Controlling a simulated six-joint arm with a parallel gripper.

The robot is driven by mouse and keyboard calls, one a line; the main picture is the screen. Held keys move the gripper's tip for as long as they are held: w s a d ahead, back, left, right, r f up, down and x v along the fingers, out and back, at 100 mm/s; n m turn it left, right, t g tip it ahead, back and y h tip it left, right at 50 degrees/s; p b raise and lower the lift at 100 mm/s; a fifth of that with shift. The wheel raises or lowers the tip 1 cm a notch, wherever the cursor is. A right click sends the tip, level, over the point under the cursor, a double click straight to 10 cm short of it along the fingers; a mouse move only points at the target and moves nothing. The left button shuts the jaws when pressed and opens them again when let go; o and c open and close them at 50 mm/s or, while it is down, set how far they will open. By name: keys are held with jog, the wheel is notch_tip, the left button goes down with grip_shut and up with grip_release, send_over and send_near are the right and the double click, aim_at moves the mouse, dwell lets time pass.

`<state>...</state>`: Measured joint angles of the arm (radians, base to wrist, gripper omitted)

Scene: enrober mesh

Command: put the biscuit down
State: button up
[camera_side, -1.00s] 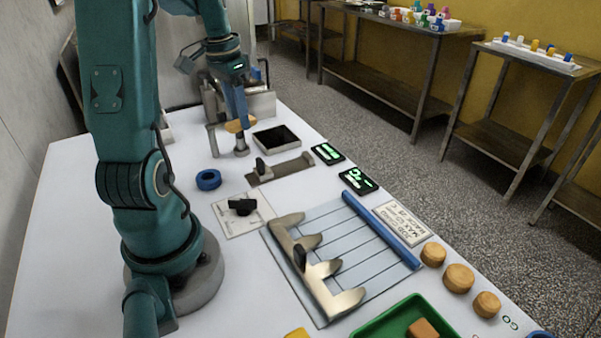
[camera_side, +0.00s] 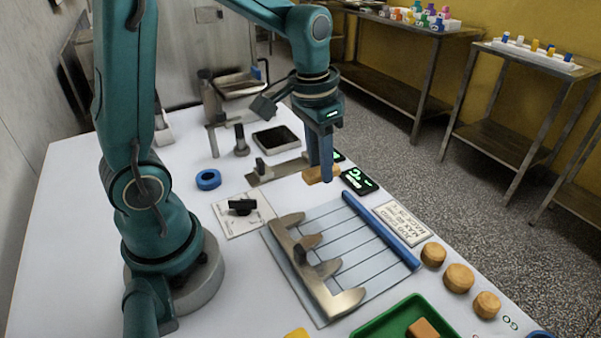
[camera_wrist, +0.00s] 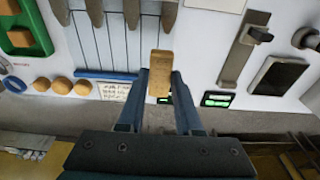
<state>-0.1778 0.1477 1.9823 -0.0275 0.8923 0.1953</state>
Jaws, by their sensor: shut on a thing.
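My gripper (camera_side: 322,170) is shut on a tan rectangular biscuit (camera_side: 316,175) and holds it in the air. In the side view it hangs near the far end of the blue-barred lane board (camera_side: 372,258), beside a green-lit display. In the wrist view the biscuit (camera_wrist: 160,72) sits between the two blue fingers (camera_wrist: 160,88). A metal comb-like plate (camera_side: 305,265) with pointed teeth lies on the board's left side. A green tray (camera_side: 372,326) with a brown block (camera_side: 422,330) in it stands at the front.
Several round biscuits (camera_side: 458,278) lie along the right edge by a printed card (camera_side: 400,223). A blue ring (camera_side: 208,180), a black knob (camera_side: 242,206), a flat metal scraper (camera_side: 278,169) and a dark square pan (camera_side: 277,138) occupy the table's middle and back. The left side has clear white tabletop.

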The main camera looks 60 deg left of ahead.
send_over(354, 240)
notch_tip(354, 240, down, 5)
jog(key=shift+s+f, duration=0.1)
jog(key=shift+s, duration=0.05)
jog(key=shift+f, duration=2)
jog(key=shift+f, duration=0.15)
jog(key=o, duration=1)
